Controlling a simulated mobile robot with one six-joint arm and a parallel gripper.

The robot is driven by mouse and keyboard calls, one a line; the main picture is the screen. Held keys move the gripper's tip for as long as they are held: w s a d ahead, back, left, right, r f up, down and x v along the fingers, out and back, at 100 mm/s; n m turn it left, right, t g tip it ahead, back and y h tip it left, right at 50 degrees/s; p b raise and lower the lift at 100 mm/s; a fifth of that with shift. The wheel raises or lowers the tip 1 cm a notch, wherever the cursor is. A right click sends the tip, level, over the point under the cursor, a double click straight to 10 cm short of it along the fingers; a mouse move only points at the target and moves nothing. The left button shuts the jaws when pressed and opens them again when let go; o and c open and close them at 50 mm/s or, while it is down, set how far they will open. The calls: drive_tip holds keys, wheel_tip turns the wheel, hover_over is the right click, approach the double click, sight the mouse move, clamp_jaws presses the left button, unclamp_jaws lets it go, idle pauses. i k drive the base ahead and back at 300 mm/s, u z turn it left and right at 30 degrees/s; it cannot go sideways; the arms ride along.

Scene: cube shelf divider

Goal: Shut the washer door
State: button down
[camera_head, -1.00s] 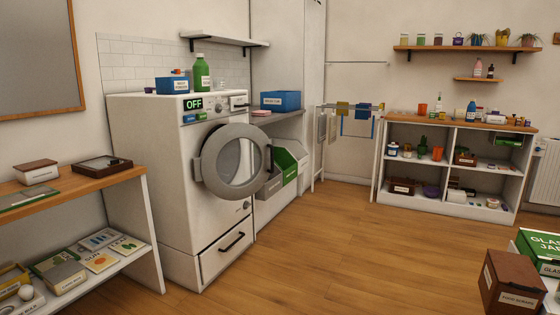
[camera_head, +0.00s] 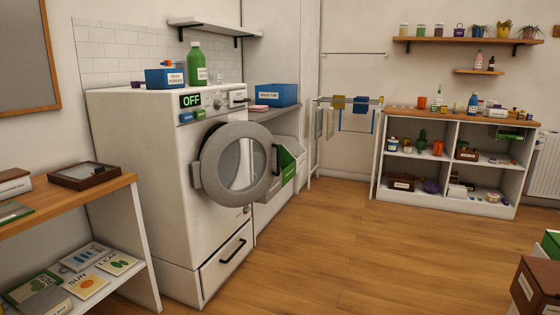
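The white washer (camera_head: 145,180) stands left of the middle, against the tiled wall. Its round grey-rimmed door (camera_head: 203,168) is open and swung out from the front panel, with a clear glass centre. A dark handle (camera_head: 275,160) is on the door's right edge. The display (camera_head: 190,100) on the washer's panel reads OFF. A drawer with a dark handle (camera_head: 232,249) is low on the washer's front. My gripper is not in view.
A wooden-topped shelf unit (camera_head: 130,180) stands at the left front. A blue box (camera_head: 165,79) and a green bottle (camera_head: 197,66) stand on the washer. Bare wooden floor (camera_head: 370,260) lies in front and to the right. A brown box (camera_head: 540,285) is at the lower right.

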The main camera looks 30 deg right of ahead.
sight(204, 173)
drive_tip(key=i, duration=1.15)
drive_tip(key=u, duration=0.5)
